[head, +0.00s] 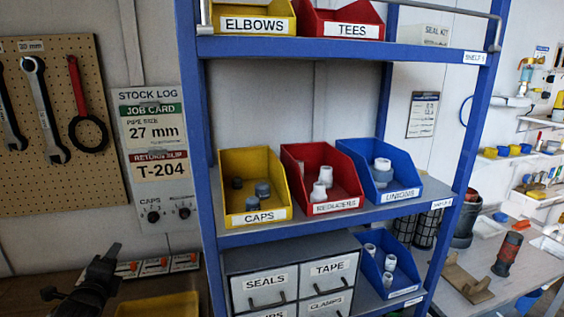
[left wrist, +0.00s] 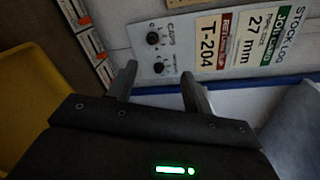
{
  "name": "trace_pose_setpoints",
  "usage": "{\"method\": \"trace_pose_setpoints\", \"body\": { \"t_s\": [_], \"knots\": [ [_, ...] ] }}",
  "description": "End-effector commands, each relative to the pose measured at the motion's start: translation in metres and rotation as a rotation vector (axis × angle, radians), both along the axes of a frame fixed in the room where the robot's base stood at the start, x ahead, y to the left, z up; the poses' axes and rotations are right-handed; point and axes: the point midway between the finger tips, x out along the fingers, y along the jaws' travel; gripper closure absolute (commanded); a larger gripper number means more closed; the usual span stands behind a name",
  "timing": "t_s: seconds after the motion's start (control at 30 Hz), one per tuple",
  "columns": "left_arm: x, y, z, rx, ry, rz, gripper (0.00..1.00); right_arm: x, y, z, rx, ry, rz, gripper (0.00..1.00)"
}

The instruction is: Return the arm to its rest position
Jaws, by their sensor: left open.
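My left gripper (head: 82,271) is at the lower left of the head view, in front of the shelf's left side and below the stock log board (head: 152,135). In the left wrist view its two fingers (left wrist: 158,76) stand apart with nothing between them. The board shows tilted behind the fingers in that view, with two dark knobs and the labels 27 mm and T-204. My right gripper is not in view.
A blue shelf rack (head: 208,160) holds labelled yellow, red and blue bins. A yellow tray (head: 158,306) lies low, right of my left gripper. Wrenches hang on a pegboard (head: 55,190) at left. A workbench (head: 500,285) stands at right.

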Motion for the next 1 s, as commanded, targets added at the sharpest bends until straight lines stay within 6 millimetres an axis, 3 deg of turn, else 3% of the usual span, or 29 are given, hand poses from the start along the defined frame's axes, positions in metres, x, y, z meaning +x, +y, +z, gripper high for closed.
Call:
{"method": "trace_pose_setpoints", "body": {
  "t_s": [0.17,0.37,0.47,0.6,0.7,1.0],
  "knots": [
    [-0.015,-0.023,-0.039,-0.161,0.064,-0.002,0.49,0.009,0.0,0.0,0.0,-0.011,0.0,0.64],
    [-0.047,-0.06,-0.098,-0.429,0.171,0.031,0.49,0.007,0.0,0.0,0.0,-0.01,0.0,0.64],
    [-0.076,-0.085,-0.134,-0.609,0.247,0.079,0.49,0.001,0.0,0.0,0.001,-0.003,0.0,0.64],
    [-0.139,-0.13,-0.189,-0.93,0.38,0.226,0.49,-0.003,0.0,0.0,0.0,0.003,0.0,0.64],
    [-0.182,-0.155,-0.215,-1.112,0.45,0.356,0.49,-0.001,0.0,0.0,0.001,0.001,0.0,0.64],
    [-0.282,-0.201,-0.248,-1.438,0.556,0.739,0.49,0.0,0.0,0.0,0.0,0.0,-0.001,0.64]
  ]
}}
